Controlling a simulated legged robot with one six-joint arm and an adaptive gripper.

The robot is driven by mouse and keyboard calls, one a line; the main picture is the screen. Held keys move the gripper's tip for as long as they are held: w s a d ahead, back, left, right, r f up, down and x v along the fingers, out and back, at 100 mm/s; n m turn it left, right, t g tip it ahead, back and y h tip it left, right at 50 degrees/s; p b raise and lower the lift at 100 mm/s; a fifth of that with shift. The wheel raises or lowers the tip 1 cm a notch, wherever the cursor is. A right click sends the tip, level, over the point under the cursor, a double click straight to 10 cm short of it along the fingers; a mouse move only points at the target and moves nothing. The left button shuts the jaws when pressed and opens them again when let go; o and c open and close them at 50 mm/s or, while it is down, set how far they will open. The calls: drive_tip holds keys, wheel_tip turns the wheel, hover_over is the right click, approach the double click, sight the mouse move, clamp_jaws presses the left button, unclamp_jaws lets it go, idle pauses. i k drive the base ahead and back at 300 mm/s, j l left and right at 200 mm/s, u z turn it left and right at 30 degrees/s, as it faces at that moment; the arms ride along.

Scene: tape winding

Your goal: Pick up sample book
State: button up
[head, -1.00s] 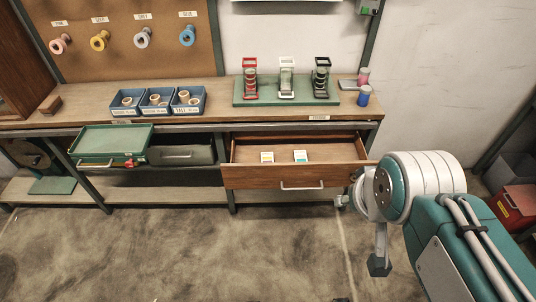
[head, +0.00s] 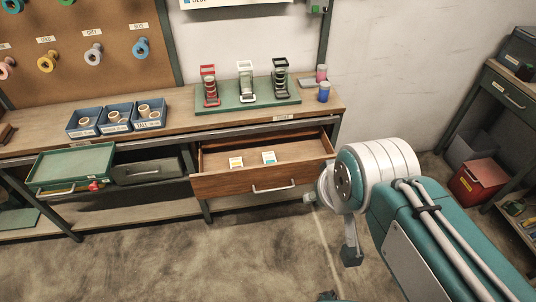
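Two small flat booklets lie in the open wooden drawer under the bench, one with a yellow patch (head: 236,162) and one with a teal patch (head: 269,158). Either may be the sample book; I cannot read a label on them. My arm is at the right, and its end part (head: 350,256) hangs down over the floor in front of and to the right of the drawer, apart from the booklets. The fingers are not clear enough to tell whether my gripper is open or shut. I see nothing held.
The drawer (head: 262,182) is pulled out from the bench. On the bench top stand blue bins (head: 117,126) with rolls and a green board (head: 235,106) with three small stands. A green tray (head: 72,180) sits at the left. A red box (head: 470,185) is at the right.

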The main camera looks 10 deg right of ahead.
sight(267, 156)
drive_tip(key=i+j+z, duration=0.25)
drive_tip(key=i+j, duration=0.15)
drive_tip(key=j, duration=0.25)
drive_tip(key=i+j+z, duration=0.15)
drive_tip(key=j, duration=0.2)
drive_tip(key=i+j+z, duration=0.15)
drive_tip(key=j, duration=0.2)
drive_tip(key=i+j+z, duration=0.1)
drive_tip(key=j, duration=0.3)
drive_tip(key=i, duration=0.1)
